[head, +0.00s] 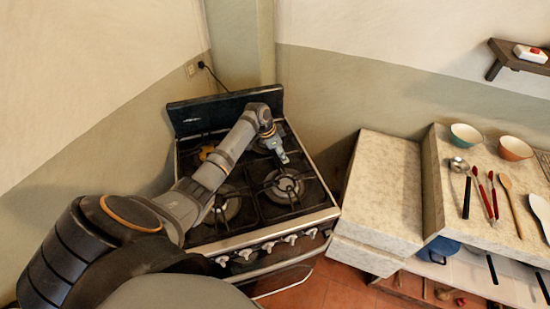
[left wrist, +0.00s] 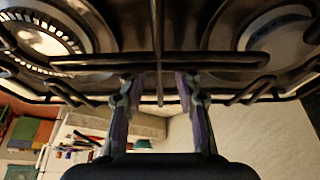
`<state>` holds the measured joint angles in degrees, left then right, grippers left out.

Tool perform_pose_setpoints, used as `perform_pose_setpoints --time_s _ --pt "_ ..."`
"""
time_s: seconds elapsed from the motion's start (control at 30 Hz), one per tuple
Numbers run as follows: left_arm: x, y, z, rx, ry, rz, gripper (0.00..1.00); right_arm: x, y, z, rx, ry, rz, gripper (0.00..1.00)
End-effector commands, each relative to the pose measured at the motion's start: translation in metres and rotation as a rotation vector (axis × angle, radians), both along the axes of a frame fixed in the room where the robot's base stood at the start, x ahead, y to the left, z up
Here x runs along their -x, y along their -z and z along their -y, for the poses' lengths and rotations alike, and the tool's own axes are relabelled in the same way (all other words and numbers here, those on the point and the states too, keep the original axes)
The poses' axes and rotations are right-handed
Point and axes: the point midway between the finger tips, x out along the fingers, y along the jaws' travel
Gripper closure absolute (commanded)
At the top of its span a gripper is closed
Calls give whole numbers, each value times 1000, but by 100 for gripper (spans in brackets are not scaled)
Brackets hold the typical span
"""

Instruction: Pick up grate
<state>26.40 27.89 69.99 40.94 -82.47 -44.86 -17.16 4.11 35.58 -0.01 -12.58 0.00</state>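The black metal grate (head: 286,187) lies over the burners on the right part of the stove top. Its dark bars also cross the left wrist view (left wrist: 100,63). My left gripper (head: 283,158) is over the right side of the stove, pointing down at the grate. In the left wrist view, the two fingers (left wrist: 158,82) are spread apart. A thin grate bar shows between and beyond the fingertips; I cannot tell whether they touch it. Part of the stove top is hidden behind my left arm. My right gripper is not in view.
The stove (head: 250,236) has a raised back panel and front knobs. A pale counter block (head: 381,185) stands to its right. Farther right, a worktop holds bowls (head: 466,135) and utensils. A small wall shelf (head: 515,62) is at the upper right.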

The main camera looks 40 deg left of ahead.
Motion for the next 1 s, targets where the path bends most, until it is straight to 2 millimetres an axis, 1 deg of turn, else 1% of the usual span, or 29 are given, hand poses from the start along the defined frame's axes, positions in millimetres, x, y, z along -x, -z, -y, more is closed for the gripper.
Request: perform_pose_setpoints --time_s 0.1,0.3,0.37,0.5,0.57,1.0 --pt "-3 8 3 0 1 0 67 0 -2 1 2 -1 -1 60" --pt "-3 10 2 -1 1 1 67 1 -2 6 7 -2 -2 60" --pt "-3 10 2 -1 1 1 74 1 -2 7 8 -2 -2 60" --pt "-3 10 2 -1 1 1 93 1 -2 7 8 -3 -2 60" --pt "-3 9 2 -1 1 1 100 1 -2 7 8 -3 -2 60" --pt "-4 8 3 -1 2 5 100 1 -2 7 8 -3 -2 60"
